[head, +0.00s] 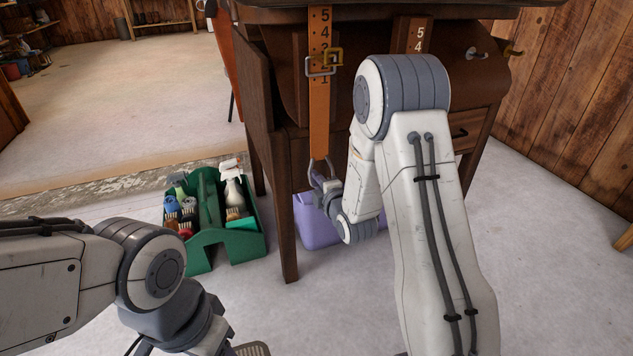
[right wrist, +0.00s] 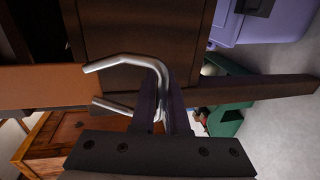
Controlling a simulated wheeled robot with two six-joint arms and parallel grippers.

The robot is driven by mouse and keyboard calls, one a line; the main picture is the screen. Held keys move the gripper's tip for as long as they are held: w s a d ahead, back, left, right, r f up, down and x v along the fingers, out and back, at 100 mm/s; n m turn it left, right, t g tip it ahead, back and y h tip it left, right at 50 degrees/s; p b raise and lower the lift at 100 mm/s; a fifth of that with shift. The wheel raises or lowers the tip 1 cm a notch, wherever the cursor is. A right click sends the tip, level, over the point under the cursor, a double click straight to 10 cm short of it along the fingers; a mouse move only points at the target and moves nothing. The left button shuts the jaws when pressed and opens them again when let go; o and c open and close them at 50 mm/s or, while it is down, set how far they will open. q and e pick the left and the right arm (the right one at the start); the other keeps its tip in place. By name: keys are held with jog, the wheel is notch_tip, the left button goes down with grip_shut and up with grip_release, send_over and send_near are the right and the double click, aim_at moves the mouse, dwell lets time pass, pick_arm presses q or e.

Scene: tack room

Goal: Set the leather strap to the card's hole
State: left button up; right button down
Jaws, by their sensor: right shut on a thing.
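The orange-brown leather strap (head: 319,120) hangs in front of the dark wooden stand, numbered 5 down to 1 on its upper part. My left gripper (head: 190,345) is mostly cut off at the bottom edge.
A second numbered strap (head: 417,35) hangs right, partly behind my right arm. A green caddy (head: 240,242) with brushes and a white spray bottle (head: 232,185) stands on the floor left of the stand leg (head: 284,235). A purple box (head: 312,222) sits under the stand.

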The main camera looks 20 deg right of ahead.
jog(key=c, duration=0.9)
grip_release()
jog(key=shift+f, duration=0.1)
jog(key=shift+s, duration=0.1)
jog(key=shift+p+v, duration=5.15)
jog(key=shift+p, duration=0.9)
